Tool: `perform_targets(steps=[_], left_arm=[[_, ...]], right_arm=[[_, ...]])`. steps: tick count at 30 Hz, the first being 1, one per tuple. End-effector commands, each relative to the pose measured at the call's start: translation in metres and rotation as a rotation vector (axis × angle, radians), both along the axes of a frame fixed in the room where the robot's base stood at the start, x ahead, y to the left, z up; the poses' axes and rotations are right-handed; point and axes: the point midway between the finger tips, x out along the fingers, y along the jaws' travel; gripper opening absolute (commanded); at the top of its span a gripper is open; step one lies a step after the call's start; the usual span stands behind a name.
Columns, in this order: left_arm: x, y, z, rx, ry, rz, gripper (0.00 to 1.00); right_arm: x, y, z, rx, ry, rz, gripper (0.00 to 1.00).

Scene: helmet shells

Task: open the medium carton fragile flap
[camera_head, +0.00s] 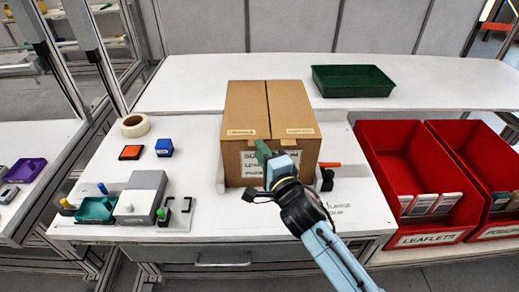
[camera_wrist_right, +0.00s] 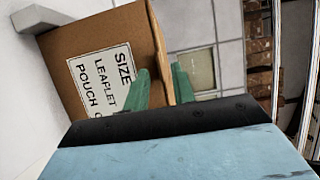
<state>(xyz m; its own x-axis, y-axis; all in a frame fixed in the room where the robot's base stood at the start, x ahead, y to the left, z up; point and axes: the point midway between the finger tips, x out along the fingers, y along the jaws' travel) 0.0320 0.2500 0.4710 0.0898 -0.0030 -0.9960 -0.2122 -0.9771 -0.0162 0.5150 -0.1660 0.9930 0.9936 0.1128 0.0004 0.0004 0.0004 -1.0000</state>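A brown carton (camera_head: 270,118) stands upright on the white table in the head view, its two top flaps lying closed with a seam between them. Small labels (camera_head: 300,131) sit at the flaps' near edges; their words are too small to read. My right gripper (camera_head: 264,152) is at the carton's near face, close below the top edge. The right wrist view shows the carton (camera_wrist_right: 75,40) with a white size label. There my gripper's green fingers (camera_wrist_right: 162,82) stand apart, one before the label face, the other beyond the carton's edge. I cannot tell whether they touch it. My left gripper is not in view.
A green tray (camera_head: 352,80) lies on the back shelf. Red bins (camera_head: 410,180) holding leaflets stand at the right. A tape roll (camera_head: 135,126), a blue block (camera_head: 164,147), an orange-topped pad (camera_head: 131,153) and a grey box (camera_head: 142,195) occupy the table's left side.

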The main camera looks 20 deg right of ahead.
Motion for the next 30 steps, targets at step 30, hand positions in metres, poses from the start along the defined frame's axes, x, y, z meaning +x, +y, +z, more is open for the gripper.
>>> perform_targets(steps=[30], left_arm=[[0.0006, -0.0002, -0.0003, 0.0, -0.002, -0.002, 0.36]], right_arm=[[0.015, 0.0017, -0.0004, 0.0, 0.001, 0.0, 0.0]])
